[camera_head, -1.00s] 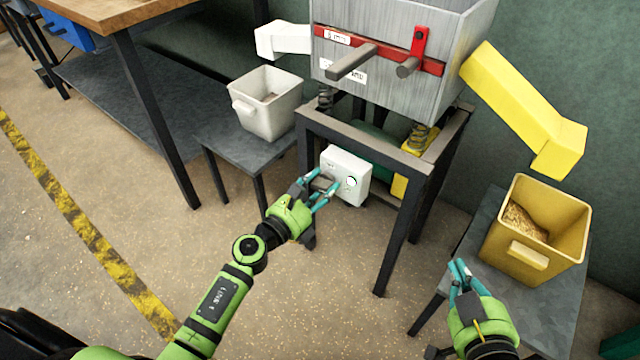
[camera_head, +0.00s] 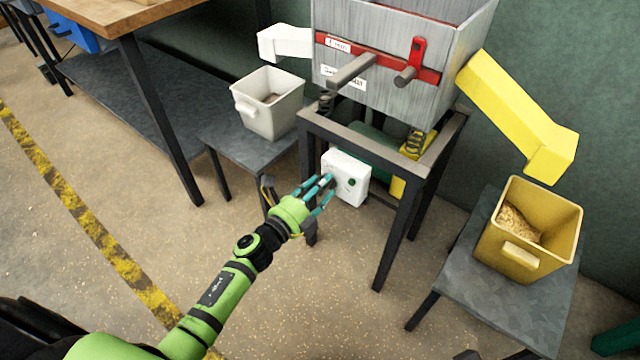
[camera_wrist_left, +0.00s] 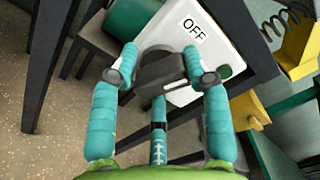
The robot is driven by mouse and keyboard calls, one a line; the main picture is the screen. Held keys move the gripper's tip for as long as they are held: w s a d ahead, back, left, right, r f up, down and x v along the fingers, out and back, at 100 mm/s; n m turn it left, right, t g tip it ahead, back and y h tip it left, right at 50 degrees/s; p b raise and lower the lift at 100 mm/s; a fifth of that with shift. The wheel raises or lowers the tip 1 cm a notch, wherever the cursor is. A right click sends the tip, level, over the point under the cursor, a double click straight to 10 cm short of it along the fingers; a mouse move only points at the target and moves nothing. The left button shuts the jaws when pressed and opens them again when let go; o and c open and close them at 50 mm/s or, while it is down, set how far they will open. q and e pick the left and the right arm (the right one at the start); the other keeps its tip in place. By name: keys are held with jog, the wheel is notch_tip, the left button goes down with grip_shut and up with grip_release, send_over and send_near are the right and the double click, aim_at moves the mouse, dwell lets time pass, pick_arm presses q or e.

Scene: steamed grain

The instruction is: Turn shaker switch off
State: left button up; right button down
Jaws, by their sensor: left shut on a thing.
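The white switch box (camera_head: 347,171) sits low on the shaker's dark frame in the head view. In the left wrist view the box (camera_wrist_left: 212,45) shows an OFF label (camera_wrist_left: 193,31) and a dark green round button (camera_wrist_left: 225,71). My left gripper (camera_head: 322,186) is at the box's front left side. In the wrist view its teal fingers (camera_wrist_left: 163,77) are shut on the dark grey switch handle (camera_wrist_left: 160,70), one fingertip on each side. In the head view the fingers mostly hide the handle. My right gripper is not in view.
The grey shaker hopper (camera_head: 385,75) stands on the frame (camera_head: 392,240) above the box. A white bin (camera_head: 270,115) stands on a low table at left. A yellow bin (camera_head: 500,262) with grain stands on a table at right. The floor in front is clear.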

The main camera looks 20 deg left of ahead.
pick_arm(q)
jog(key=n, duration=0.2)
jog(key=shift+w+a+r+n+p, duration=0.2)
jog(key=shift+a+r+n+p, duration=0.05)
jog(key=shift+a+n+p, duration=0.1)
jog(key=shift+f+n, duration=0.1)
jog(key=shift+n, duration=0.75)
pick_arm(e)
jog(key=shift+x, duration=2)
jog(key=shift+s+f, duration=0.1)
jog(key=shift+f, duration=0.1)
pick_arm(q)
jog(key=o, duration=1.2)
jog(key=shift+f, duration=0.15)
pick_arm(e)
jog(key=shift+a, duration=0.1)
pick_arm(q)
jog(key=shift+s+d+f, duration=0.1)
jog(key=shift+s, duration=0.05)
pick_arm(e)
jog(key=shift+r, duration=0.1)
pick_arm(q)
jog(key=v, duration=1.2)
